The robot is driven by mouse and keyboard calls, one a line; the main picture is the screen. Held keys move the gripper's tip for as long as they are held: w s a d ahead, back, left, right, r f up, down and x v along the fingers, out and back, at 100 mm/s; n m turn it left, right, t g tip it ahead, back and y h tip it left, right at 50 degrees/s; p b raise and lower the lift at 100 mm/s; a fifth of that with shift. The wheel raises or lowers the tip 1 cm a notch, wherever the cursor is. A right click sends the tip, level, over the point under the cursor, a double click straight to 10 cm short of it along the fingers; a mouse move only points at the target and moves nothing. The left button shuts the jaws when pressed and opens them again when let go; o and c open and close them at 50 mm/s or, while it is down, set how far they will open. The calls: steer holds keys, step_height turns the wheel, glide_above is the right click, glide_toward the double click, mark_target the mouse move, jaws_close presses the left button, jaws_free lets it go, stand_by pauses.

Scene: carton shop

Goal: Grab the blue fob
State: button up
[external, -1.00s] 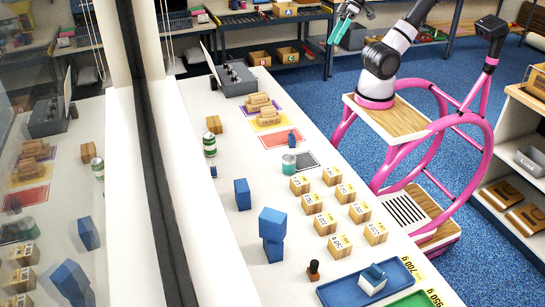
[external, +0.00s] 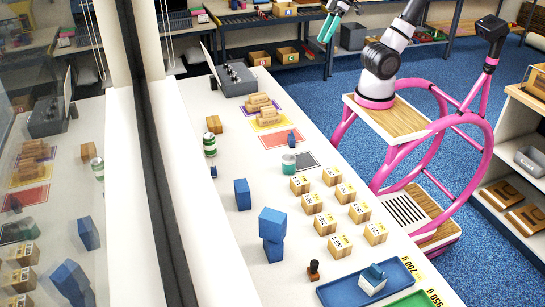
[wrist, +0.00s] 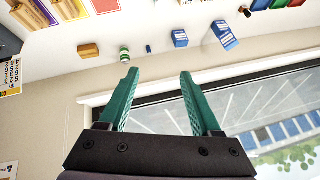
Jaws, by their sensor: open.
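A small blue piece (external: 214,172), possibly the fob, lies on the white table beside the green-and-white striped tin. It also shows in the wrist view (wrist: 148,49), beyond and above my fingertips.
The striped tin (external: 209,145), a wooden block (external: 214,124) and blue boxes (external: 242,195) stand along the window side. Several labelled cartons (external: 325,222) fill the near right. A window (wrist: 270,125) borders the table.

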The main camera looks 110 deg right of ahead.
steer(key=w+f+n+g, duration=0.15)
steer(key=w+n, duration=0.35)
steer(key=w, duration=1)
steer(key=n+g+y, duration=0.2)
steer(key=n+g, duration=0.3)
steer(key=n, duration=0.8)
glide_above(213, 167)
steer(key=d, duration=0.4)
step_height(213, 167, down, 34)
steer(key=shift+n+t, duration=0.25)
steer(key=shift+n, duration=0.05)
steer(key=x, duration=1.1)
steer(key=shift+s+a+f, duration=0.1)
steer(key=shift+s+f, duration=0.1)
steer(key=shift+s, duration=0.1)
jaws_close()
